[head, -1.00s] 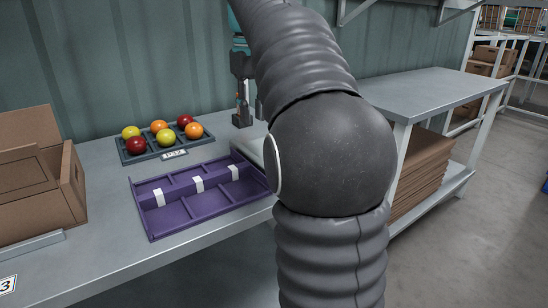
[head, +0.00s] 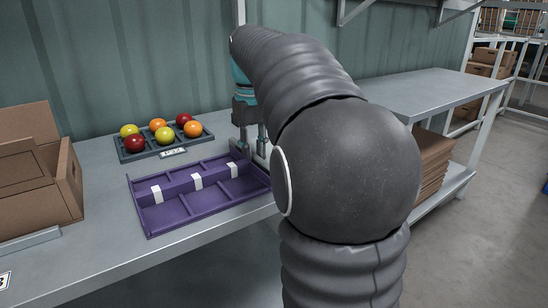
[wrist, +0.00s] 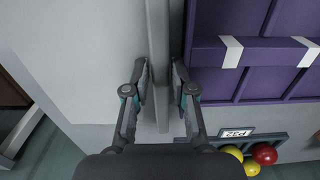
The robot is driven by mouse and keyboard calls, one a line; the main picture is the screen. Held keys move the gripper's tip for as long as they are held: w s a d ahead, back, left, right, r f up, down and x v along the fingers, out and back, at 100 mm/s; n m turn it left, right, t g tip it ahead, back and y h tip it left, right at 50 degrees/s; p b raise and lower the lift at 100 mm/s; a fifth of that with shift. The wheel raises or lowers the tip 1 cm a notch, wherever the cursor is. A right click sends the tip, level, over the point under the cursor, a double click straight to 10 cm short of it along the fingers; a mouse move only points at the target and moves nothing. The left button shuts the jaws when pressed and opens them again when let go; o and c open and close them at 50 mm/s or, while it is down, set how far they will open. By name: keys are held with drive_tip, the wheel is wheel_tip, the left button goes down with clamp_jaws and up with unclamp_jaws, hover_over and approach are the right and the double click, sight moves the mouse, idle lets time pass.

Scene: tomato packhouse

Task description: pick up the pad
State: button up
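My gripper (head: 253,148) is low over the bench, at the back right corner of the purple tray, partly hidden by my arm in the head view. In the wrist view my gripper (wrist: 161,80) points down with its fingers apart. A narrow, upright grey strip (wrist: 158,40) runs between the fingertips, one finger on each side. It is probably the pad, seen edge-on; I cannot tell whether the fingers touch it. In the head view my arm hides it.
The purple tray (head: 148,216) with white bands lies close beside the right finger in the wrist view. A dark tray (head: 134,157) of red, orange and yellow tomatoes is behind it. A cardboard box (head: 73,185) stands at left. Another metal table (head: 430,92) is at right.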

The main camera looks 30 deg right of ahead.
clamp_jaws()
drive_tip(key=shift+r, duration=0.15)
